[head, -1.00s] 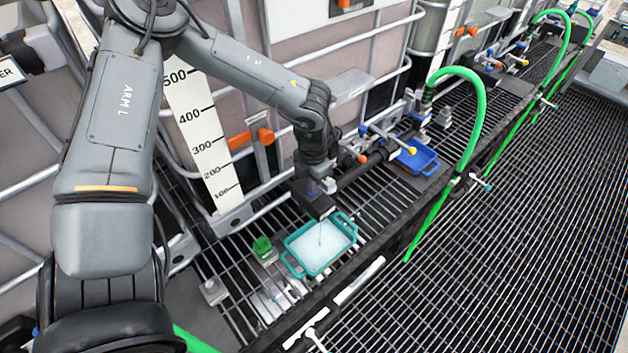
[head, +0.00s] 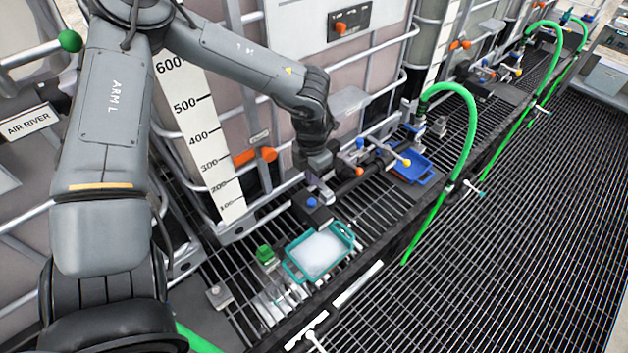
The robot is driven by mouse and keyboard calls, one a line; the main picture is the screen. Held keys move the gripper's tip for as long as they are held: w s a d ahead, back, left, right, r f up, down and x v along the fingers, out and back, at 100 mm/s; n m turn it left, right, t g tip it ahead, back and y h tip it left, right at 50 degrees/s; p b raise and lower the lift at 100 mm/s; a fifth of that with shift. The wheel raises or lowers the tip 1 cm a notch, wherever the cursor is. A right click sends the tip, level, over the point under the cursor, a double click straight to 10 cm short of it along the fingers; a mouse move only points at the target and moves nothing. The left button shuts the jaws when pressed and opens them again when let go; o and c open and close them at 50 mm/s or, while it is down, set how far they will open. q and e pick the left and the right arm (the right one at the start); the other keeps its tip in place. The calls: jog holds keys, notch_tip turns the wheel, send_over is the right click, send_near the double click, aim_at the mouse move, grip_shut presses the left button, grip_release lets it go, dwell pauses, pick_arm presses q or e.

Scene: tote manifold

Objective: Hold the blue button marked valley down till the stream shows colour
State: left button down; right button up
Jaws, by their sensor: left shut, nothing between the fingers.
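A blue button (head: 311,202) sits on a small black block (head: 318,215) behind a teal tray (head: 290,268). Any marking on the button is too small to read. My left gripper (head: 324,194) is shut and empty, just above and to the right of the button; the button's top is visible, and I cannot tell whether a fingertip touches it. The teal tray holds whitish, pale contents. No stream shows between the block and the tray. My right gripper is not in view.
A green button (head: 265,254) stands left of the teal tray. A blue tray (head: 421,168) and a green hose (head: 470,100) are farther right. Orange-handled valves (head: 268,154) and a numbered scale (head: 205,135) stand behind. Open grating (head: 500,230) lies right.

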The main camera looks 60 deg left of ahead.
pick_arm(q)
notch_tip(320, 180, up, 5)
jog(key=shift+f+p, duration=0.1)
jog(key=shift+p, duration=1.15)
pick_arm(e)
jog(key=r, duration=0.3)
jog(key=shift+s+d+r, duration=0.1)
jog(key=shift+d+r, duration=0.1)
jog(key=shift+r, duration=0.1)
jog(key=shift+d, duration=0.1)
